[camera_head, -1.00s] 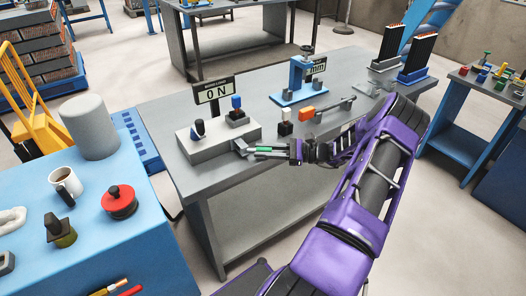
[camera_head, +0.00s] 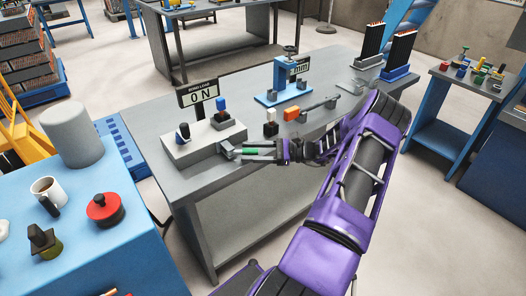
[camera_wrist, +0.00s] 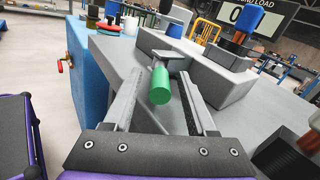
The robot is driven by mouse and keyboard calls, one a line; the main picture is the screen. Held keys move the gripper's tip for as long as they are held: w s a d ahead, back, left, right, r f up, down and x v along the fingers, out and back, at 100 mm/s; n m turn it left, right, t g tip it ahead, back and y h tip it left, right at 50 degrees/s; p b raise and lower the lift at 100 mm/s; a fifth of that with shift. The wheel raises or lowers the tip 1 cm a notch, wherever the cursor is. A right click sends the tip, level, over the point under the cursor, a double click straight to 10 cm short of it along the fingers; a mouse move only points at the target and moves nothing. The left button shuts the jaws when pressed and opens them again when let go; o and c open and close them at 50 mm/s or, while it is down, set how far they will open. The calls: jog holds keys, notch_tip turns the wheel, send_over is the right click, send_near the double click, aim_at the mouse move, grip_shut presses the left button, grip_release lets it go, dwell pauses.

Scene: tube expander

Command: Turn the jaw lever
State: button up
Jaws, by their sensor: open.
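The jaw lever has a green cylindrical handle (camera_wrist: 160,82) on a grey metal bracket. It sticks out from the near right end of a pale grey box (camera_head: 200,150) on the grey bench. The green handle (camera_head: 250,151) also shows in the head view, partly covered by a finger. My gripper (camera_wrist: 161,76) is open, with one finger on each side of the handle. Gaps show between the handle and both fingers in the wrist view. In the head view my gripper (camera_head: 243,151) reaches in from the right, at the bench's front edge.
A display reading 0 N (camera_head: 198,95) stands behind the box, which carries a blue-topped knob (camera_head: 221,107) and a dark knob (camera_head: 183,131). A blue press (camera_head: 284,80) and an orange-ended bar tool (camera_head: 292,113) lie farther right. A blue cabinet (camera_head: 60,210) stands left.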

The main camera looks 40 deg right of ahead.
jog(key=v, duration=1.7)
jog(key=shift+d, duration=0.1)
jog(key=shift+c, duration=0.2)
